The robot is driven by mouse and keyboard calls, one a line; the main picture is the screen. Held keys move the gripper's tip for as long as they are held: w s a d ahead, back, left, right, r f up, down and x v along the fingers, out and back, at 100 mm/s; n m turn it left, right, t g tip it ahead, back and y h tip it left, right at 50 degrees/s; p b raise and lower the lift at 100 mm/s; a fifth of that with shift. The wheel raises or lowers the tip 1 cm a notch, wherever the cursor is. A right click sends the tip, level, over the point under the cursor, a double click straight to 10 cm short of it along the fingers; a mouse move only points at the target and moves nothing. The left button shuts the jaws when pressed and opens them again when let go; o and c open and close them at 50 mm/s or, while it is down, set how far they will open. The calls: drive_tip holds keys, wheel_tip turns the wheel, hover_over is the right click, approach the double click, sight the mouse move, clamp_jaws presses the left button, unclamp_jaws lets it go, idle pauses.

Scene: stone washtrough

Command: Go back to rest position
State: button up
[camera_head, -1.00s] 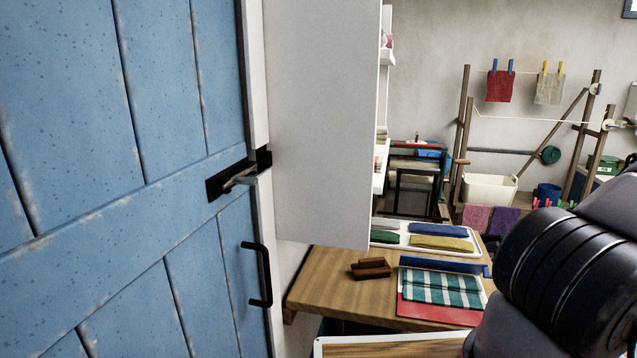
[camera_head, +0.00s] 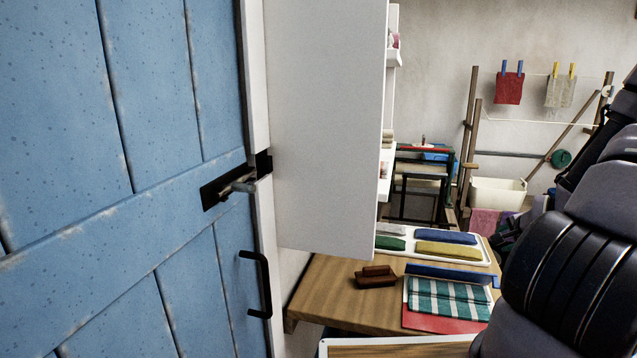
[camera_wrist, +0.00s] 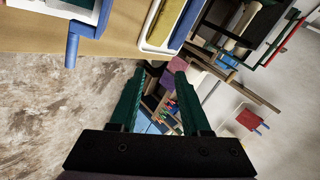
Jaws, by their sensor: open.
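My gripper (camera_wrist: 158,75) shows in the wrist view with its two green fingers apart and nothing between them. It hangs in free air, beside the wooden table's edge, over the stone-coloured floor. In the head view my arm fills the right side and the gripper's fingers cannot be made out.
A blue plank door (camera_head: 120,180) with a black latch fills the left, beside a white panel (camera_head: 325,120). A wooden table (camera_head: 335,290) holds a brown block (camera_head: 376,278), a striped cloth (camera_head: 448,298) and a white tray (camera_head: 490,258) of folded cloths. A drying rack (camera_head: 471,130) stands behind.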

drive_tip(key=s+a+r+n+g, duration=0.1)
drive_tip(key=a+r+n, duration=0.4)
drive_tip(key=r, duration=0.5)
drive_tip(key=s+a+r+n+g, duration=0.1)
drive_tip(key=a+r+n, duration=0.2)
drive_tip(key=a+r, duration=0.6)
drive_tip(key=s+a+r+n+y, duration=0.4)
drive_tip(key=s+a+r, duration=0.8)
drive_tip(key=s+r, duration=0.3)
drive_tip(key=shift+s+a+r+n+g, duration=0.2)
drive_tip(key=shift+r+n+g, duration=0.1)
drive_tip(key=shift+n, duration=0.1)
drive_tip(key=shift+d, duration=0.1)
drive_tip(key=shift+d, duration=0.35)
